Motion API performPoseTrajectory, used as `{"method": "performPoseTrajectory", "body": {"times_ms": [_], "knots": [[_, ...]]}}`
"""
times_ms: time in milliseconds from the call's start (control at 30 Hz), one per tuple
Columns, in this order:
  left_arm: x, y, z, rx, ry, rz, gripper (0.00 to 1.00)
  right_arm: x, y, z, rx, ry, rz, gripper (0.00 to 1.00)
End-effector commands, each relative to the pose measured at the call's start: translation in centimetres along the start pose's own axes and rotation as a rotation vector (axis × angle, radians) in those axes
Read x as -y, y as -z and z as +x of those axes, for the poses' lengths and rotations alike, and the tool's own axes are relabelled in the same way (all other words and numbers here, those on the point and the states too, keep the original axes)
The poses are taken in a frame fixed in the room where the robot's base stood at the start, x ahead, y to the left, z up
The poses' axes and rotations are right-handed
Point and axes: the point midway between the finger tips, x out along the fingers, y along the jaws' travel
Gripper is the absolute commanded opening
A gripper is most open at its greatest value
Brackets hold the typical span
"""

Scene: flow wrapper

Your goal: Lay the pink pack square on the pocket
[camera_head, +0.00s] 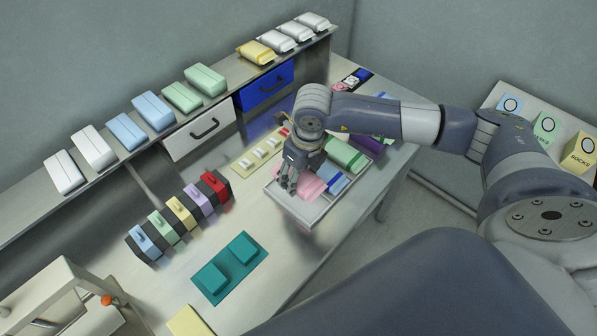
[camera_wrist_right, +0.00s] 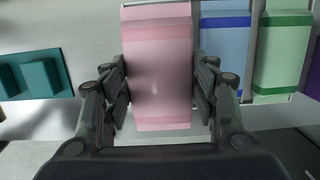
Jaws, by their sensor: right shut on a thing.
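The pink pack (camera_wrist_right: 157,70) lies between the two fingers of my right gripper (camera_wrist_right: 161,88) in the right wrist view, its long side running away from the wrist. The fingers are shut on its sides. In the head view the gripper (camera_head: 288,186) points down at the light tray (camera_head: 296,209), and the pink pack (camera_head: 311,184) shows partly behind the fingers. I cannot tell whether the pack still touches the tray. A teal plate (camera_head: 231,268) with two raised blocks and a gap between them lies nearer on the table; I cannot tell if this is the pocket. My left gripper is out of view.
A blue pack (camera_head: 336,182) and a green pack (camera_head: 346,154) lie beside the pink one; a purple item (camera_head: 371,146) is beyond. A row of coloured blocks (camera_head: 181,213) stands left. A shelf (camera_head: 106,152) with packs runs along the wall. Table between tray and teal plate is clear.

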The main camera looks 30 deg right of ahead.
Motion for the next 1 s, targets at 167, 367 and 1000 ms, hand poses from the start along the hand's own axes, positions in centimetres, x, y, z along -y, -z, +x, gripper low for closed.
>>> {"method": "performPoseTrajectory", "body": {"times_ms": [167, 367, 1000], "knots": [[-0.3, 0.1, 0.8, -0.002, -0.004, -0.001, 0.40, 0.0, 0.2, 1.3, -0.001, -0.001, -0.002, 0.30], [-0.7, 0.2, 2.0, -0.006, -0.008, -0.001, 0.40, -0.1, 0.5, 3.1, -0.001, -0.002, -0.003, 0.30], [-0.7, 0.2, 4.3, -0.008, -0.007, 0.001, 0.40, -0.1, 1.0, 6.2, 0.000, -0.002, -0.005, 0.30]]}}
